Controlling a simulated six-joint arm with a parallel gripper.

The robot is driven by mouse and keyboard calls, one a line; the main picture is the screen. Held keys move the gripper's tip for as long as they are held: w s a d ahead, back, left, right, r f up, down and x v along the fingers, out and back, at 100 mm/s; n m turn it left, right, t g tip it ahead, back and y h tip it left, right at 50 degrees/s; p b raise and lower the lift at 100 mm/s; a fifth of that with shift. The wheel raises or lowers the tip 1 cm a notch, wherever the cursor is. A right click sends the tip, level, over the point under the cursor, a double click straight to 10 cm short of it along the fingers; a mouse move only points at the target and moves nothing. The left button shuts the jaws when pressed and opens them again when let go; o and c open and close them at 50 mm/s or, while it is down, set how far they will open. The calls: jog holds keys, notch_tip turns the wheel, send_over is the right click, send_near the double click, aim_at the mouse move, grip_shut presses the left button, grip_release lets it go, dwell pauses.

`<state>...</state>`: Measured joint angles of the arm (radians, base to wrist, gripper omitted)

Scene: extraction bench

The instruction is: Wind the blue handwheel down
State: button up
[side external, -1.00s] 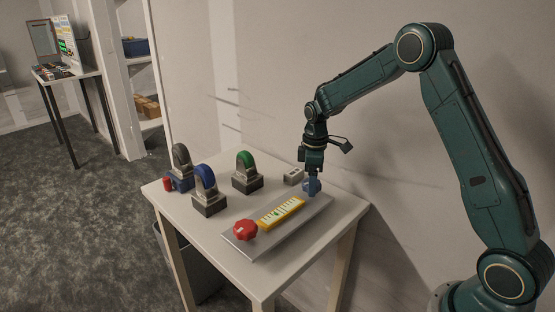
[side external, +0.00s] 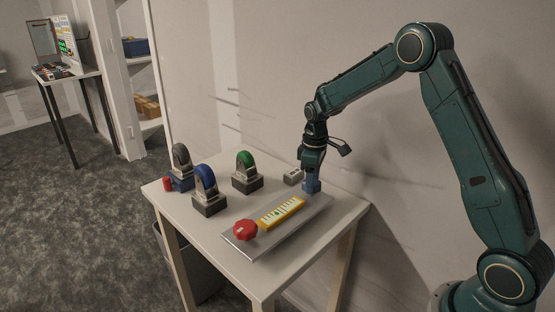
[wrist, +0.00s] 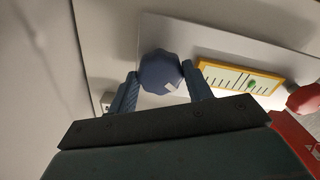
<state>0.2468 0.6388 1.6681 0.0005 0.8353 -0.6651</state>
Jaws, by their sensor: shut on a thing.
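The blue handwheel (wrist: 160,72) is a lobed knob with a pale mark on its rim. In the side view the blue handwheel (side external: 312,187) stands at the far right end of a grey plate (side external: 240,246). My gripper (side external: 312,178) points down over it. In the wrist view my gripper (wrist: 160,85) has one finger on each side of the handwheel, shut on it. A yellow-framed scale (side external: 282,212) with a green mark lies beside it on the plate. A red handwheel (side external: 245,230) sits at the plate's near left end.
Behind the plate stand a blue arch-topped piece (side external: 204,190), a green one (side external: 246,172) and a dark grey one (side external: 181,165). A small grey box (side external: 293,177) lies close to the blue handwheel. The white table (side external: 330,225) has bare room at the front right.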

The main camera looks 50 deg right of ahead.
jog(key=m, duration=1.1)
jog(key=shift+a, duration=0.1)
jog(key=shift+m, duration=0.4)
jog(key=o, duration=1)
jog(key=shift+r, duration=0.1)
notch_tip(320, 180, up, 14)
jog(key=shift+f, duration=0.15)
dwell(0.4)
